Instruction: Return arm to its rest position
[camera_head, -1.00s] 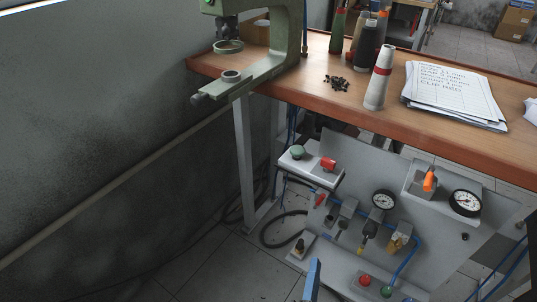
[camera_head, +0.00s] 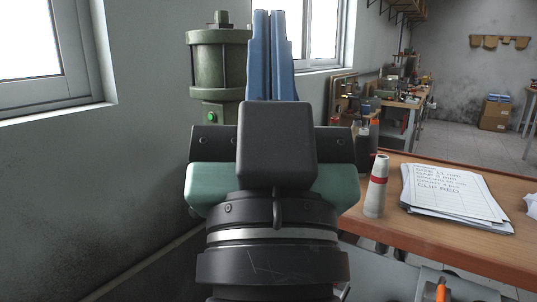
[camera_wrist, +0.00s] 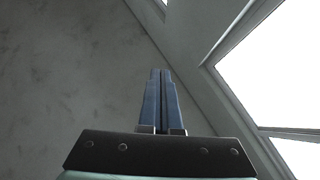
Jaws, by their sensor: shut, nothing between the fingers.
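My gripper (camera_head: 275,55) is raised in the middle of the head view, its two blue fingers pointing up and side by side. It is shut and empty. In the wrist view my gripper (camera_wrist: 160,72) shows its fingers together against the bare wall, with a window to the right. My wrist hides much of the workbench and of the green press (camera_head: 215,65) behind it.
The wooden workbench (camera_head: 430,235) lies to the right, with a white cone with a red band (camera_head: 376,188) and a stack of papers (camera_head: 455,195). A window (camera_head: 50,55) and grey wall are at left. An orange part (camera_head: 441,291) shows below the bench.

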